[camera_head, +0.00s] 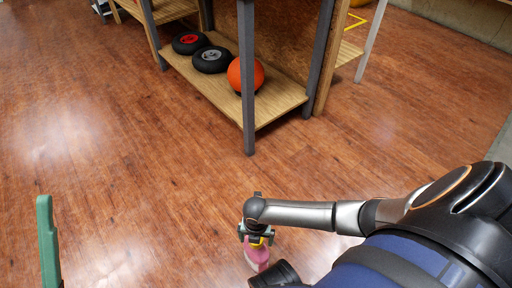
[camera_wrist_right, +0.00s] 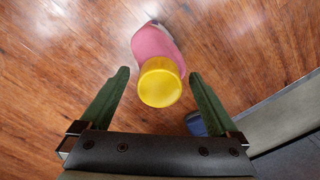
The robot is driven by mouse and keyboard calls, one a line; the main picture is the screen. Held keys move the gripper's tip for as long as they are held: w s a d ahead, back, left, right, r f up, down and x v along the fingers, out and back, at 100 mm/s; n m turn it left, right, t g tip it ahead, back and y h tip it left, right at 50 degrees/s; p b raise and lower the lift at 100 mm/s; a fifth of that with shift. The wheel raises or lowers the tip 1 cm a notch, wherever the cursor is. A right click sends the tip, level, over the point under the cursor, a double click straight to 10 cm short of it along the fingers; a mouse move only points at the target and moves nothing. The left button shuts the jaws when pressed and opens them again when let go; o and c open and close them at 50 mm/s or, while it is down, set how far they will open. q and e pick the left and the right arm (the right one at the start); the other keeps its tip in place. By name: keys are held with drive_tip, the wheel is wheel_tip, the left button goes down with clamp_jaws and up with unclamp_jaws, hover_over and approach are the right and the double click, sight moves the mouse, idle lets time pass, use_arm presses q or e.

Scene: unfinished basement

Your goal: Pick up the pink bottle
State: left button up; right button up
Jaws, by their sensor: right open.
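The pink bottle (camera_head: 257,256) stands on the wooden floor at the bottom middle of the head view, partly hidden by my right gripper (camera_head: 257,234) above it. In the right wrist view the bottle's pink body (camera_wrist_right: 155,43) and round yellow cap (camera_wrist_right: 160,85) are seen from above. My right gripper (camera_wrist_right: 158,75) is open there, one green finger on each side of the cap with visible gaps. One green finger of my left gripper (camera_head: 47,240) shows at the lower left of the head view; its other finger is not visible.
A workbench with a low wooden shelf (camera_head: 276,105) stands ahead. The shelf holds two black wheels (camera_head: 211,59) (camera_head: 189,42) and an orange ball (camera_head: 246,74). A grey bench leg (camera_head: 248,130) reaches the floor. The floor (camera_head: 110,150) on the left is clear.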

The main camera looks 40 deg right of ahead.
drive_tip(key=shift+f, duration=0.2)
clamp_jaws()
idle(0.6)
drive_tip(key=shift+w+r, duration=0.1)
idle(0.4)
